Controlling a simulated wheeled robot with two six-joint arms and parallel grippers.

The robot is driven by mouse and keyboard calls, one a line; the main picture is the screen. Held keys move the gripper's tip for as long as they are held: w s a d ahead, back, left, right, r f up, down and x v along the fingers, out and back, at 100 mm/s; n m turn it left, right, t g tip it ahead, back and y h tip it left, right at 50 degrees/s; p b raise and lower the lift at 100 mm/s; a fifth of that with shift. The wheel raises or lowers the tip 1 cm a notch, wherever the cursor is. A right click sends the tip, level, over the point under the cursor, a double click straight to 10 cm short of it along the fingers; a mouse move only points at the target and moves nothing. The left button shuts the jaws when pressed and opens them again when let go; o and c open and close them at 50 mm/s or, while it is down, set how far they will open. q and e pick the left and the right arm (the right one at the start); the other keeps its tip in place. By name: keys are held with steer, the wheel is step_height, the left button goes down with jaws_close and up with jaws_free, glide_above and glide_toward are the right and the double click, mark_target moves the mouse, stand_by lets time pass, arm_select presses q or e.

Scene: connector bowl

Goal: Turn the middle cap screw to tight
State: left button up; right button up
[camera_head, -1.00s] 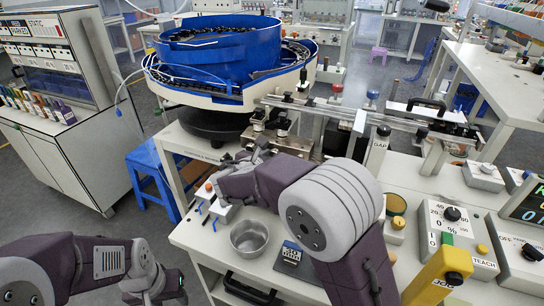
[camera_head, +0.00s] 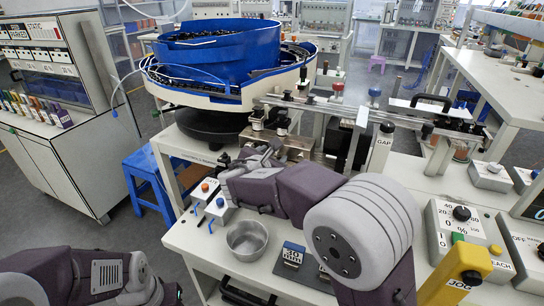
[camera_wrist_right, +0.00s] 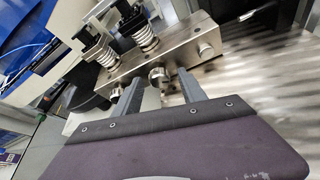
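The metal block (camera_wrist_right: 180,50) carries a row of round knurled cap screws on its front face in the right wrist view. The middle cap screw (camera_wrist_right: 158,76) sits between the two fingertips of my right gripper (camera_wrist_right: 159,84). The fingers are apart, one on each side of it; contact is not clear.
Two spring-loaded fittings (camera_wrist_right: 145,33) rise from the block top. The blue bowl feeder (camera_head: 225,55) stands behind the block. A control box with dial (camera_head: 461,213) is at the right.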

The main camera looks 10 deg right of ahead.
steer(key=p+v, duration=0.2)
steer(key=v, duration=0.6)
steer(key=shift+r, duration=0.15)
steer(key=shift+s+a, duration=0.25)
steer(key=shift+s, duration=0.25)
